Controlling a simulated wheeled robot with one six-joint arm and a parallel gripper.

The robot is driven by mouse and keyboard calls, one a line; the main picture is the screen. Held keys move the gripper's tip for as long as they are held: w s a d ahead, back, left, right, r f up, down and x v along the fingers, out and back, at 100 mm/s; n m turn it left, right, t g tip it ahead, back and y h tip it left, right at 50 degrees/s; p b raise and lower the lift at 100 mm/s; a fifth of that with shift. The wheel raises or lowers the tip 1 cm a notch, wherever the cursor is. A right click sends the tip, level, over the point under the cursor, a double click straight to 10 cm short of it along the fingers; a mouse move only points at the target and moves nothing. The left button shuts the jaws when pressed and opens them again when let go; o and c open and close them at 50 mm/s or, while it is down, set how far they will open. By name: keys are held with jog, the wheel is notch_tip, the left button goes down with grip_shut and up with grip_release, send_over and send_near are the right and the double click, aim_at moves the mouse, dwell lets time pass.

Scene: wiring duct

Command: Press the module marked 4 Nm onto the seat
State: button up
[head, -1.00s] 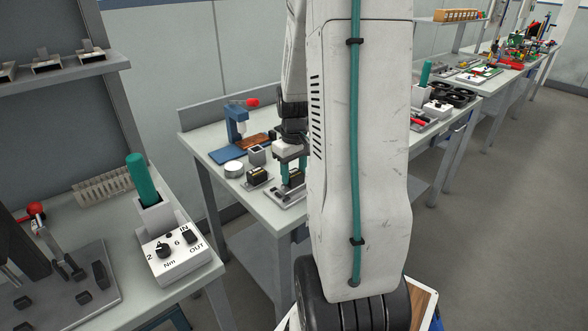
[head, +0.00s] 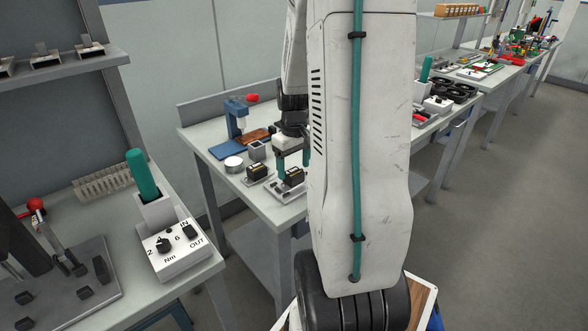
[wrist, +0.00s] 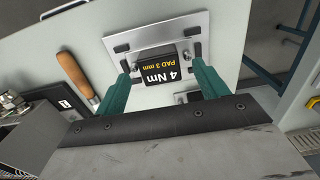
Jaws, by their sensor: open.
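The black module marked 4 Nm (wrist: 160,76) sits on a metal plate (wrist: 201,32) with dark corner pads in the wrist view. Its yellow second line reads PAD 3 mm. In the head view the module (head: 293,177) stands upright on the plate at the bench's front edge. I cannot tell how deep it sits, and the seat under it is hidden. My gripper (wrist: 157,68) is open, with one teal finger on each side of the module and gaps beside it. In the head view my gripper (head: 293,163) is above the module.
A similar black module (head: 257,171) stands close by on the left. Behind are a white round tin (head: 233,163), a grey block (head: 256,150) and a blue press (head: 237,120) with a red knob. A wooden handle (wrist: 76,76) lies left in the wrist view.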

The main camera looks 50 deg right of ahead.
aim_at(294, 173)
notch_tip(294, 173, up, 6)
jog(key=shift+r, duration=0.1)
dwell(0.7)
jog(key=shift+a+m, duration=0.1)
jog(key=shift+m, duration=0.2)
jog(key=s+a+r+n, duration=0.1)
jog(key=s+a+r, duration=0.2)
jog(key=a, duration=0.7)
jog(key=s+a+r+n+t, duration=0.1)
jog(key=s+a+r, duration=0.3)
jog(key=a, duration=0.6)
jog(key=s+a+r+n, duration=0.1)
jog(key=s+a+r, duration=0.3)
jog(key=a, duration=0.6)
jog(key=shift+s, duration=0.75)
